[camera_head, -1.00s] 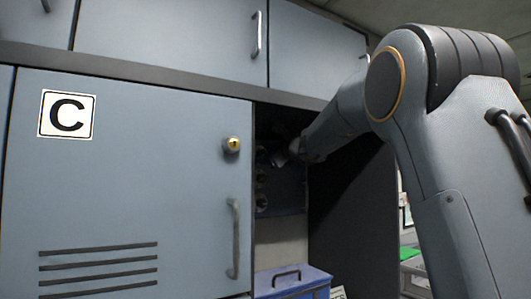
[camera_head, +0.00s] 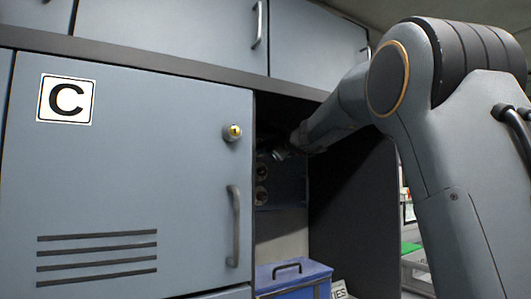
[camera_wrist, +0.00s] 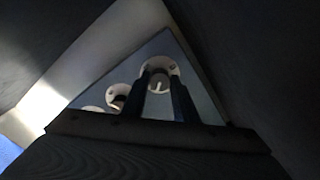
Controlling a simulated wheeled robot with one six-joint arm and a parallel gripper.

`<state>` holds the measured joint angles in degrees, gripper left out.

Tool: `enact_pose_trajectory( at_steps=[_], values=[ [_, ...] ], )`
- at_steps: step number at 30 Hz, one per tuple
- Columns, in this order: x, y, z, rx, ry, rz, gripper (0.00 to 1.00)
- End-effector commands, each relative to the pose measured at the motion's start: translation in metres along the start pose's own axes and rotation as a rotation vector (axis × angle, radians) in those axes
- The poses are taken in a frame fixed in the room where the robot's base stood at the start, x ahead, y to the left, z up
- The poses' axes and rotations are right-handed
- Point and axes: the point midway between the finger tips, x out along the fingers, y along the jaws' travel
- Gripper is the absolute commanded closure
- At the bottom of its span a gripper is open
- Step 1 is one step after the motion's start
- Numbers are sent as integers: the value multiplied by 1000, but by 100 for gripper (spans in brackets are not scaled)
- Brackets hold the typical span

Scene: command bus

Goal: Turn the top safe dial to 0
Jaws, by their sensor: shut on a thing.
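The safe (camera_head: 291,186) is a dark blue-grey panel inside the open cupboard bay, with round dials in a column. Two lower dials, the middle one (camera_head: 262,171) and the bottom one (camera_head: 261,194), show in the head view. My gripper (camera_head: 275,153) is in the dark bay above them and hides the top dial there. In the wrist view my gripper (camera_wrist: 160,92) has its two dark fingers on either side of the top dial (camera_wrist: 158,68), shut on it. A pale mark shows between the fingers. The dial's number cannot be read.
A closed grey door marked C (camera_head: 140,190) with a handle and a yellow-centred lock is left of the bay. A blue box (camera_head: 292,280) with a handle stands below the safe. A dark side wall (camera_head: 350,215) bounds the bay on the right.

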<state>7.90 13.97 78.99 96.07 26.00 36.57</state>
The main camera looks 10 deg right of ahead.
Motion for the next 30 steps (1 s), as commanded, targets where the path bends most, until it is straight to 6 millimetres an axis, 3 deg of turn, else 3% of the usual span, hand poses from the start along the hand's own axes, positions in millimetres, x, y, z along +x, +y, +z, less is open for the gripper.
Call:
enact_pose_trajectory(
  at_steps=[30],
  values=[
    [1,4,-4,-945,-1,-1,96]
  ],
)
